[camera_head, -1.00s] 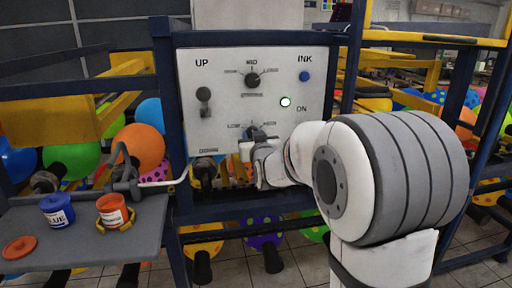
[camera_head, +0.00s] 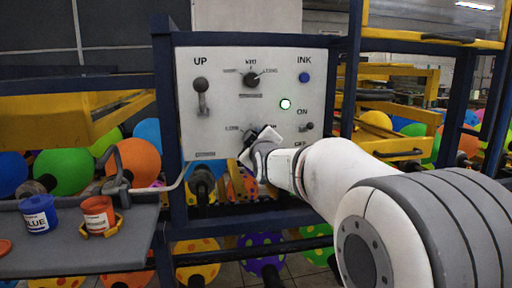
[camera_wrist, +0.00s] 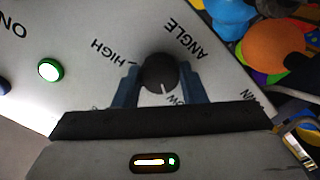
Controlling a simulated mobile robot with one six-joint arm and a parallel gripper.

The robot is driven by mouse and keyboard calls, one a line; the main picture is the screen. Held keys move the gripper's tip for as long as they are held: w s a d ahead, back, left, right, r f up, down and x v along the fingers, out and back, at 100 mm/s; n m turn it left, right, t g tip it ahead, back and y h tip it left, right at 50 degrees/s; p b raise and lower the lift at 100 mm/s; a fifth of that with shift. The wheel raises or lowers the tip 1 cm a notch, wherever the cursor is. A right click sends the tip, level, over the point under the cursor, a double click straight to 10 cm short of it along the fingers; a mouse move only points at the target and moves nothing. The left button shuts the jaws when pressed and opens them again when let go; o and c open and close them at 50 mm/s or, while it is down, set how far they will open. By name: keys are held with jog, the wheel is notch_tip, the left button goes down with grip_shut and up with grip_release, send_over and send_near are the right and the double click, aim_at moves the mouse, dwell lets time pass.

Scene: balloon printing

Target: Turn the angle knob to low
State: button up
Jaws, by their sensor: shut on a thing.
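The angle knob (camera_wrist: 158,72) is a dark round knob on the white control panel (camera_head: 225,110). In the wrist view it sits between the two blue-grey fingers of my gripper (camera_wrist: 159,84), which are shut on its sides. The white pointer line on the knob aims toward the partly covered LOW label (camera_wrist: 178,98). The HIGH label (camera_wrist: 108,48) and ANGLE label (camera_wrist: 187,40) are on the panel around it. In the head view my gripper (camera_head: 259,141) is tilted at the lower middle of the panel and hides most of the angle knob.
Above is another black knob (camera_head: 251,80), with a lever (camera_head: 201,88) at left, a blue INK button (camera_head: 304,77), a lit green button (camera_head: 285,104) and a small switch (camera_head: 308,127). Blue (camera_head: 38,214) and red (camera_head: 98,212) ink cups stand on the side shelf (camera_head: 60,260).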

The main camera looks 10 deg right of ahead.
jog(key=shift+n, duration=0.3)
jog(key=o, duration=1)
jog(key=shift+s+b, duration=0.4)
jog(key=shift+s, duration=3.5)
